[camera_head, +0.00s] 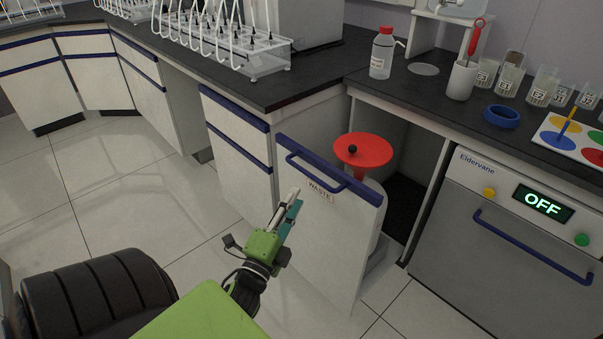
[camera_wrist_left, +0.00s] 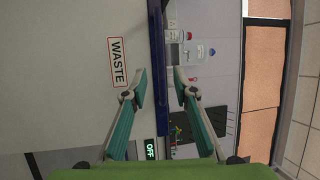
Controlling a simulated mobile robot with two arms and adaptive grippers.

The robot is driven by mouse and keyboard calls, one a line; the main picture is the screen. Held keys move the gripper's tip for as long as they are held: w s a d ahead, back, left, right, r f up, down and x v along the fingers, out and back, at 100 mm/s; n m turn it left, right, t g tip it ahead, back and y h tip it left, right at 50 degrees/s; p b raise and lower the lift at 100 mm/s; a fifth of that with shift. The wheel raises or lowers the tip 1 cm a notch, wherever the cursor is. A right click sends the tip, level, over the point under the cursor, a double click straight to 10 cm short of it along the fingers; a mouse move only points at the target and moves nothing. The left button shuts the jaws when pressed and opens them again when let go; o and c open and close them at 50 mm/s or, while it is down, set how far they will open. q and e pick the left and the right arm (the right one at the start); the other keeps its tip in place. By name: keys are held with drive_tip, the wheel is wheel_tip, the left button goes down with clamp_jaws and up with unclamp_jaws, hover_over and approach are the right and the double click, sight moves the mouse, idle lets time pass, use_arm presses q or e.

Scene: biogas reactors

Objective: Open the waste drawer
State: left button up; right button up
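The waste drawer (camera_head: 330,235) has a white front with blue trim, a blue bar handle (camera_head: 315,172) and a "WASTE" label (camera_head: 320,190). Its front stands out from the counter line, with open space behind it, so it looks pulled out. My left gripper (camera_head: 293,200) is in front of it, near the label and handle. In the left wrist view, the open fingers (camera_wrist_left: 160,82) show on either side of a blue bar (camera_wrist_left: 156,50), with the label (camera_wrist_left: 117,62) to the left. Contact cannot be told. My right gripper is not in view.
A red disc (camera_head: 363,150) with a black knob stands behind the drawer front. The Eldervane appliance (camera_head: 510,240), reading OFF, is at right. Glassware and a red-capped bottle (camera_head: 382,53) stand on the counter. Tiled floor (camera_head: 90,190) at left is clear.

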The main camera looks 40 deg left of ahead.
use_arm(q)
drive_tip(key=shift+v, duration=1.2)
